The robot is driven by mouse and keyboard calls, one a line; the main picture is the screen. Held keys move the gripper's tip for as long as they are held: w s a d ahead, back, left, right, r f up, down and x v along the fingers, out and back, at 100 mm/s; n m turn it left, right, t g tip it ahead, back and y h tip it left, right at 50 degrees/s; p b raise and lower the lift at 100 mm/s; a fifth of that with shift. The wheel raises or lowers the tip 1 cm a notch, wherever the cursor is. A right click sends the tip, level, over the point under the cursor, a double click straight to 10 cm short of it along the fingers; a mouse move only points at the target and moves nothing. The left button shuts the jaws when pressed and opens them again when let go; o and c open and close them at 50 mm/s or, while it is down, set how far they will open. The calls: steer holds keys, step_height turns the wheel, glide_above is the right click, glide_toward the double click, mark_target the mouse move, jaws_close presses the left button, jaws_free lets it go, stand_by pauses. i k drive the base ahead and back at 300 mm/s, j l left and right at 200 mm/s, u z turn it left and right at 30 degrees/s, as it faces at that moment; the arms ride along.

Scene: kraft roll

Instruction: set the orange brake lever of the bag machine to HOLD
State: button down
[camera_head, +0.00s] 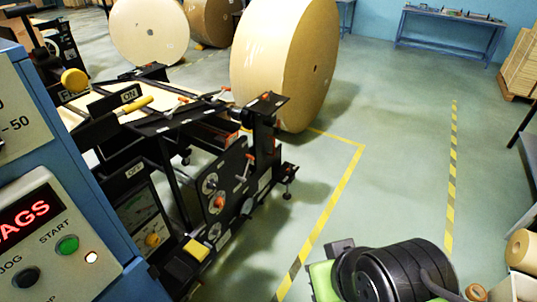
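The bag machine (175,130) is a black frame on the left with a kraft web on it. A black side plate (228,190) at its near right end carries round dials and small orange-red parts. One of these is a thin lever-like handle (247,164), and an orange knob (219,202) sits lower on the plate. I cannot tell for sure which is the brake lever, and no HOLD mark is readable. A yellow handle (137,104) lies beside an ON plate (130,94). My gripper is not in view.
A blue cabinet with a control box (50,235) fills the left foreground. A large kraft roll (280,60) stands behind the machine. A green and black ribbed body (390,272) is at the bottom. Open floor (395,150) with yellow-striped lines lies to the right.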

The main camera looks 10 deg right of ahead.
mark_target(243, 179)
steer(key=i+l+u, duration=0.25)
steer(key=i+u, duration=0.25)
steer(key=i+l+u, duration=0.45)
steer(key=i, duration=0.15)
steer(key=i+l+u, duration=0.5)
steer(key=l, duration=0.15)
steer(key=k+j, duration=0.05)
